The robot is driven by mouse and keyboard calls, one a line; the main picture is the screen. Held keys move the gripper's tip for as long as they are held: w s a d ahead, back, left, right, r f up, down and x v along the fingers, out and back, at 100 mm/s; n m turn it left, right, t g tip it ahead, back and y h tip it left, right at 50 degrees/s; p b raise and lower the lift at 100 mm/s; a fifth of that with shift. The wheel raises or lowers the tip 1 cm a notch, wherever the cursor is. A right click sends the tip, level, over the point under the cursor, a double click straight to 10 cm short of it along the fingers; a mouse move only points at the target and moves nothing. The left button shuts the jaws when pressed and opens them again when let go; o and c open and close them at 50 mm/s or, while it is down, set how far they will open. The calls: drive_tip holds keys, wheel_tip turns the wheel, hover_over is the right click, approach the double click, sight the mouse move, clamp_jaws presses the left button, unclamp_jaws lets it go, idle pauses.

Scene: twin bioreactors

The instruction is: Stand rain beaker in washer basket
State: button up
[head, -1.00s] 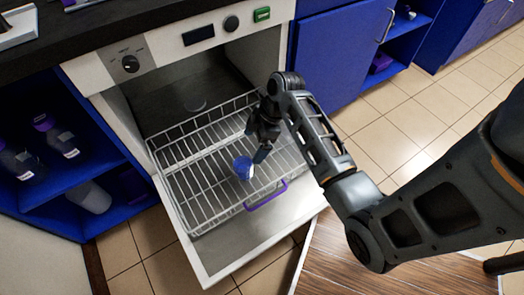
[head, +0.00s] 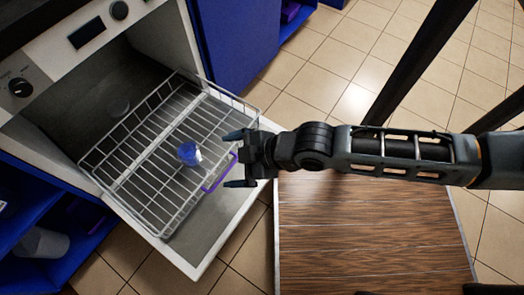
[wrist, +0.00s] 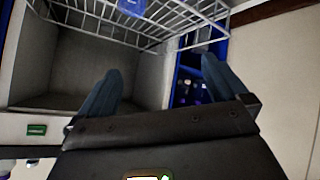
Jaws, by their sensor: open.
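The beaker (head: 189,154) shows as a small clear vessel with blue on it. It stands in the wire washer basket (head: 110,160), near the side with the purple handle (head: 219,173). In the wrist view its blue part (wrist: 131,6) is at the top edge, partly cut off. My gripper (head: 238,160) is open and empty, just outside the basket on the handle side, apart from the beaker. In the wrist view the two blue-grey fingers (wrist: 158,85) are spread with nothing between them.
The washer door (head: 200,243) is folded down under the basket. Blue cabinets (head: 240,40) stand on both sides of the washer. A wood-topped surface (head: 370,230) lies below my arm. Tiled floor (head: 340,60) is open at the upper right.

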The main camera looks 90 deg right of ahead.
drive_tip(key=s+a+r+m+t+y, duration=0.1)
drive_tip(key=s+a+r+t, duration=0.1)
drive_tip(key=r, duration=0.6)
drive_tip(key=s+a+r+m+t+y, duration=0.1)
drive_tip(key=s+a+r+t, duration=0.2)
drive_tip(key=r, duration=0.6)
drive_tip(key=shift+s+a, duration=0.7)
drive_tip(key=shift+a, duration=0.45)
